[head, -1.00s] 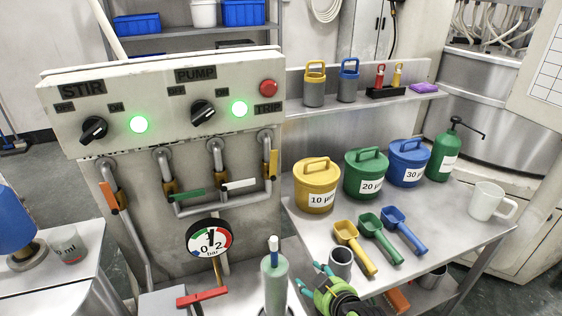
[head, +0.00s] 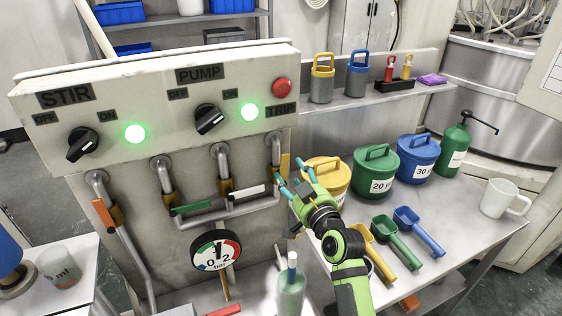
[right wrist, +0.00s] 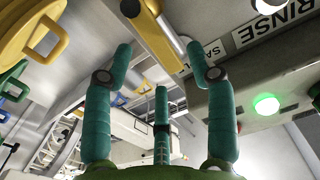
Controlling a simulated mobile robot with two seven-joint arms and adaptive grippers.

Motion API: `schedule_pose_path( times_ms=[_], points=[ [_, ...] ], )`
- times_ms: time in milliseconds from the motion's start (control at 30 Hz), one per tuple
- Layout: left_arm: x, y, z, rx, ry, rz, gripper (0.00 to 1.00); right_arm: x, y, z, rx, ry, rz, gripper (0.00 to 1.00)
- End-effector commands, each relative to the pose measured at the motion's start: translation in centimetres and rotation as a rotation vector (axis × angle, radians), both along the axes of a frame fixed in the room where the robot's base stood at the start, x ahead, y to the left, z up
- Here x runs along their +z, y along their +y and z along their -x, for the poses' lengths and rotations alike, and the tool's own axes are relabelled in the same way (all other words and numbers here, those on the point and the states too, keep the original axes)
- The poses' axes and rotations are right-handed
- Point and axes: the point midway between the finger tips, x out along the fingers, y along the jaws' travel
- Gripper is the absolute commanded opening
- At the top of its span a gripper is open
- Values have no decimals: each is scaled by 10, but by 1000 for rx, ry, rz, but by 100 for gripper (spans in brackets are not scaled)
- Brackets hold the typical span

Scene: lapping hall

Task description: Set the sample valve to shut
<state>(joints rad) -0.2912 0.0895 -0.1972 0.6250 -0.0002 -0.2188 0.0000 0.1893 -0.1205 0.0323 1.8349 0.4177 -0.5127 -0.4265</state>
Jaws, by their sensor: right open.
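The valve with the yellow lever (head: 285,164) is at the right end of the pipework on the panel. Its lever stands roughly upright along the pipe. In the right wrist view the yellow lever (right wrist: 152,32) shows large, beside a partly hidden label starting "SA" (right wrist: 213,50). My right gripper (head: 291,174) is open, with its teal fingers just in front and to the right of the lever. In the right wrist view the lever lies between and beyond the fingertips (right wrist: 160,52); I cannot tell whether they touch. My left gripper is not in view.
Other valves have a white lever (head: 247,191), a green lever (head: 192,208) and an orange lever (head: 103,214). A pressure gauge (head: 215,250) sits below. The yellow tub (head: 330,172), partly behind my gripper, and the green tub (head: 376,176) stand close on the bench at right.

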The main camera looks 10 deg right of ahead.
Motion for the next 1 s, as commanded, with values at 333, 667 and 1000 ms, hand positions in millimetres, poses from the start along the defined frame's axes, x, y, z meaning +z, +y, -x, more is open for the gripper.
schedule_pose_path(
  times_ms=[333,667,1000],
  points=[
    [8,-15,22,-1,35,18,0,1,9,-44,1,1,-2,57],
    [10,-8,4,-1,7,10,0,0,10,-53,0,1,0,57],
    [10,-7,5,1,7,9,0,0,10,-52,0,1,0,0]
  ],
)
